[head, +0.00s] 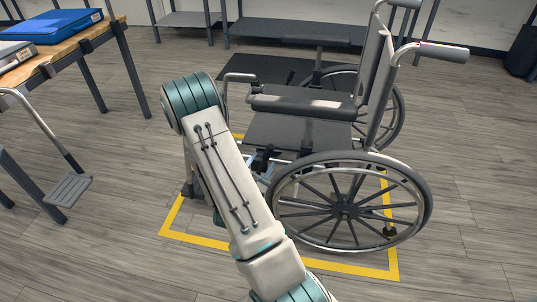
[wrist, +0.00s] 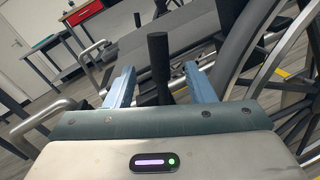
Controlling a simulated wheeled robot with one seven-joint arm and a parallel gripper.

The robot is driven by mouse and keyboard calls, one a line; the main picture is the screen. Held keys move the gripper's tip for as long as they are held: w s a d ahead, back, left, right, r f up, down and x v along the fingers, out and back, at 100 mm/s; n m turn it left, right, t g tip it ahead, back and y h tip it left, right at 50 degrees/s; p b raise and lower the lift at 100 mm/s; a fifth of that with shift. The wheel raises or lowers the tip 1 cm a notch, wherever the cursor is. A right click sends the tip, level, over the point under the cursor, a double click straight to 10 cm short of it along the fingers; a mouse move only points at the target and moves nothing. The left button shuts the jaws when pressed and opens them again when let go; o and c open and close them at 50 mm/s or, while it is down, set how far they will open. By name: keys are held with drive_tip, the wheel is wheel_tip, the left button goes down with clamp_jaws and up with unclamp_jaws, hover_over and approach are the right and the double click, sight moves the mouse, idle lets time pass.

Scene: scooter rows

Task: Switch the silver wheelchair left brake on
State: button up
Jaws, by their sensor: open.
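The silver wheelchair (head: 300,103) stands at the right in the head view, its near large wheel (head: 345,205) towards me. In the wrist view a dark upright brake lever (wrist: 158,58) stands between the two blue fingers of my gripper (wrist: 160,78), beside the wheel (wrist: 275,75). The fingers are apart, with gaps showing on both sides of the lever. In the head view my arm hides most of the gripper, and the dark lever (head: 262,157) shows only in part near the front of the wheel.
A yellow floor outline (head: 350,268) surrounds the wheelchair. A wooden table (head: 60,48) with blue and grey binders stands at the left, near a footrest (head: 68,189). Dark benches (head: 290,32) line the back wall. Bare floor lies between table and wheelchair.

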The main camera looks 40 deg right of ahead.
sight(267, 155)
drive_tip(key=x, duration=0.6)
drive_tip(key=shift+b, duration=0.4)
clamp_jaws()
